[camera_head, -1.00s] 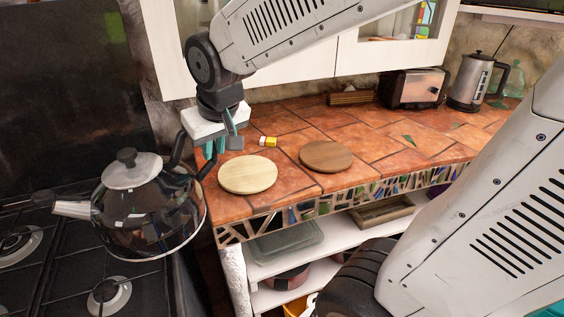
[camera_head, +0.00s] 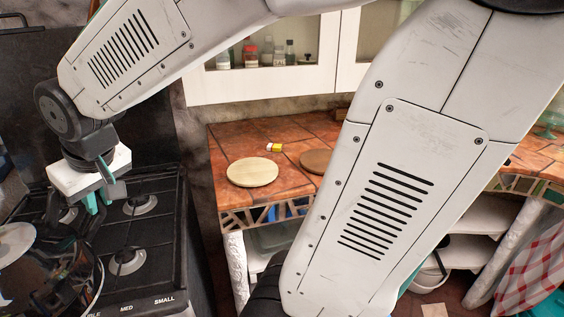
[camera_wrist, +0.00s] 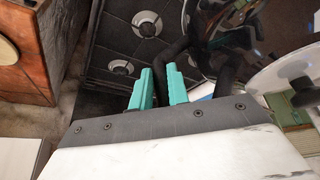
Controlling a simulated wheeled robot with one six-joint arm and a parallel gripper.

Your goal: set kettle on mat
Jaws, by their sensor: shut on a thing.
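The kettle (camera_head: 45,275) is dark and glossy with a pale lid, at the lower left of the head view, partly cut off. My gripper (camera_head: 95,203) is shut on its black handle (camera_wrist: 172,50), which passes between the teal fingers in the wrist view (camera_wrist: 160,85). The kettle is in front of the stove burners in the picture, and its underside is hidden. Two round mats lie on the tiled counter: a pale wooden one (camera_head: 252,173) and a brown one (camera_head: 314,161), partly covered by my arm. The kettle is left of both, apart from them.
The black stove (camera_head: 160,245) with several burners stands left of the counter (camera_head: 228,142). A small yellow and white item (camera_head: 274,147) lies behind the pale mat. White cabinets (camera_head: 270,80) hang above. A red checked cloth (camera_head: 530,265) is at the right.

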